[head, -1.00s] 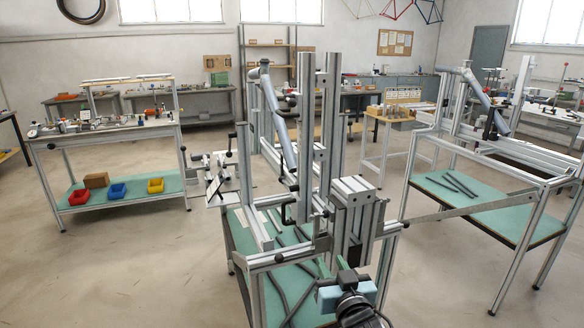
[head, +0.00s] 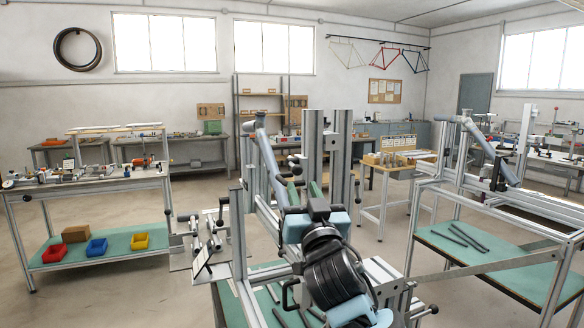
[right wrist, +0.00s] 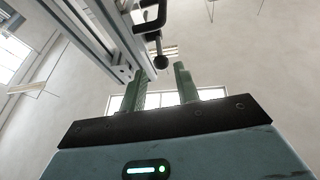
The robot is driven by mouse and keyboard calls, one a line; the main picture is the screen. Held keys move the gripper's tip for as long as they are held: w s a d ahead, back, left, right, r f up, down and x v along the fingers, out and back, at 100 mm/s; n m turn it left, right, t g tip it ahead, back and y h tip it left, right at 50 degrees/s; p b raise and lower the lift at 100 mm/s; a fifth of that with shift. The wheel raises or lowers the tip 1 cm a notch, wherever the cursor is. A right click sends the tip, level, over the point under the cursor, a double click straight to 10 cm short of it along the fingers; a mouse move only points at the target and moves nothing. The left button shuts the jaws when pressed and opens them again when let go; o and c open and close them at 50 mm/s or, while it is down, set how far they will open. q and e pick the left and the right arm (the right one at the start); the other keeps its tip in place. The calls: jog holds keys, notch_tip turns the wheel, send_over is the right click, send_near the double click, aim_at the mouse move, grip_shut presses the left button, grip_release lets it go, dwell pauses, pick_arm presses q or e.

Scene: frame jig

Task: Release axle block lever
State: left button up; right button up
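The frame jig (head: 340,150) stands in front of me, with tall aluminium posts and a grey tube (head: 268,150) clamped at a slant. My right gripper (head: 305,188) is raised in front of the posts, its green fingers pointing up and away, apart and empty. The right wrist view shows the fingertips (right wrist: 160,78) with a gap between them. A black lever with a round knob (right wrist: 158,61) hangs from a dark bracket beside an aluminium profile, in line with the gap; contact is not visible. The gripper and wrist hide the jig's middle in the head view. My left gripper is not in view.
Black-knobbed levers (head: 221,223) and small plates stick out at the jig's left side. A second jig (head: 490,165) stands at right. A bench (head: 100,185) with coloured bins on its lower shelf is at left. Open floor lies between.

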aim_at(298, 175)
jog(key=shift+s+r, duration=0.25)
jog(key=shift+r, duration=0.05)
jog(key=shift+x, duration=3.75)
jog(key=shift+f, duration=0.15)
jog(key=shift+w, duration=0.1)
grip_shut()
